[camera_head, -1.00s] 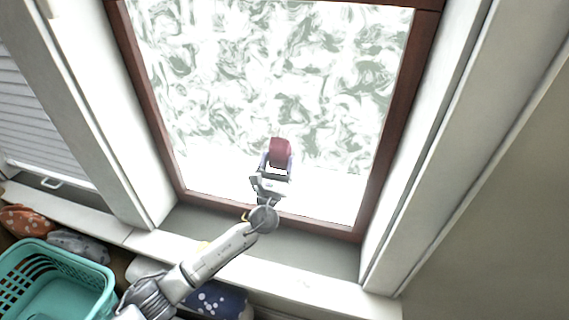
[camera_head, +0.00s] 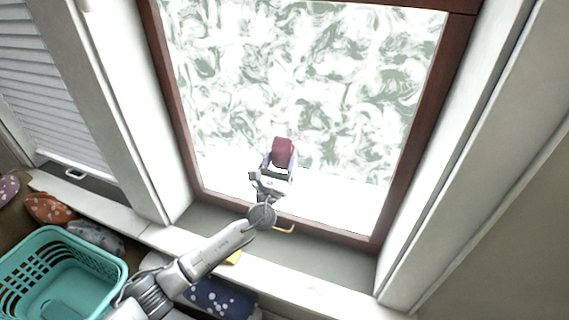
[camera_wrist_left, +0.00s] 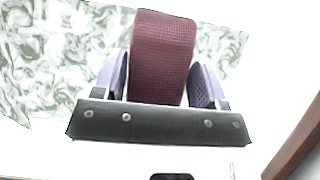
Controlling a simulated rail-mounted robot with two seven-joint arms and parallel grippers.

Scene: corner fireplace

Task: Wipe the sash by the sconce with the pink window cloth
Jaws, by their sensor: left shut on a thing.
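My left gripper (camera_head: 280,165) is shut on the pink window cloth (camera_head: 283,149), a dark pink textured pad, in front of the lower part of the sash. In the left wrist view the cloth (camera_wrist_left: 163,58) sits between the two fingers. The sash has a red-brown frame (camera_head: 318,232). Its pane (camera_head: 300,70) is covered in grey-green smears above and is plain white along the bottom. I cannot tell whether the cloth touches the glass. No sconce shows. My right gripper is not in view.
A brass-coloured handle (camera_head: 284,229) is at the bottom of the frame, close to my left arm. The sill (camera_head: 325,262) is below. A teal basket (camera_head: 62,275) and patterned cushions (camera_head: 48,208) are at lower left. A blind (camera_head: 45,90) covers the left window.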

